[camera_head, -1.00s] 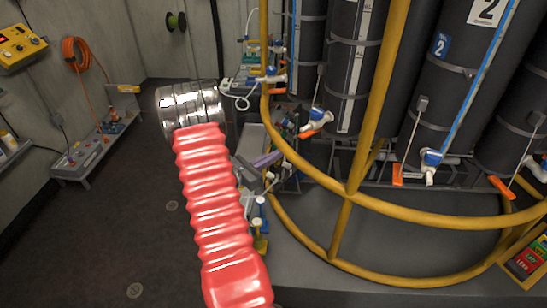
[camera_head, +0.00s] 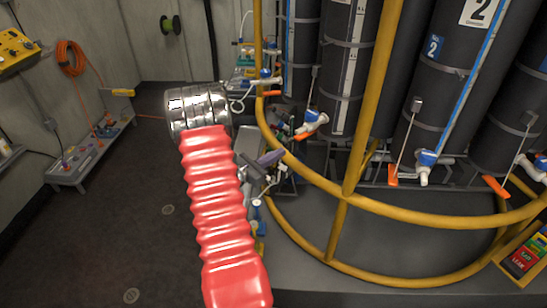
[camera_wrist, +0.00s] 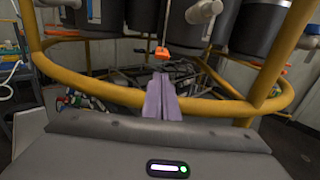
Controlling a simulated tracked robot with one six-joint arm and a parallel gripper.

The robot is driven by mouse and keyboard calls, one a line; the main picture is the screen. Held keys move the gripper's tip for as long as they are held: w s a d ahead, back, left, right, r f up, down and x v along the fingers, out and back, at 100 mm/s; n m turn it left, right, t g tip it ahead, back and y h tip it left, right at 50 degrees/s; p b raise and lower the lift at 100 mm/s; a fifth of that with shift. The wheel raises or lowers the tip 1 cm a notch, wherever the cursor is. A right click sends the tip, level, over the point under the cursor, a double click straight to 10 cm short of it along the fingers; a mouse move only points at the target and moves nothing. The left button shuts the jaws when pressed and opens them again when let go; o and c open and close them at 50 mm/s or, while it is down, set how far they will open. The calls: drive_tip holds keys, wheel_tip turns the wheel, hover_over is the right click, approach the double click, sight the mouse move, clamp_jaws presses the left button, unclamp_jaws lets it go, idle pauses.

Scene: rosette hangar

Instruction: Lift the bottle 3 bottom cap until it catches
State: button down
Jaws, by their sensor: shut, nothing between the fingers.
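Tall dark bottles stand in the rack; one (camera_head: 435,90) carries a 2. I see no readable 3, so I cannot tell which is bottle 3. Orange pieces hang low on thin rods, one (camera_head: 304,135) by a blue-and-white valve (camera_head: 312,117). In the wrist view an orange piece (camera_wrist: 162,53) hangs above the fingertips, apart from them.
A curved yellow rail (camera_head: 400,208) and a yellow post (camera_head: 368,100) ring the bottles. A grey bench (camera_head: 85,160) stands at the left. A crate of coloured labelled blocks (camera_head: 525,258) sits at the lower right. The dark floor (camera_head: 110,225) at the left is clear.

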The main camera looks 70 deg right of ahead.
sight(296, 138)
drive_tip(key=shift+x, duration=4.1)
drive_tip(key=shift+d+r, duration=0.1)
drive_tip(key=shift+r, duration=0.35)
drive_tip(key=shift+s+d+r, duration=0.1)
drive_tip(key=shift+r, duration=0.55)
drive_tip(key=shift+s+d+r, duration=0.1)
drive_tip(key=shift+d+r, duration=0.05)
drive_tip(key=shift+r, duration=0.5)
drive_tip(key=shift+f, duration=0.15)
drive_tip(key=shift+w+a+f, duration=0.1)
drive_tip(key=shift+a+f, duration=0.05)
drive_tip(key=shift+f, duration=0.65)
drive_tip(key=shift+a+f, duration=0.1)
drive_tip(key=shift+f, duration=0.7)
drive_tip(key=v, duration=1)
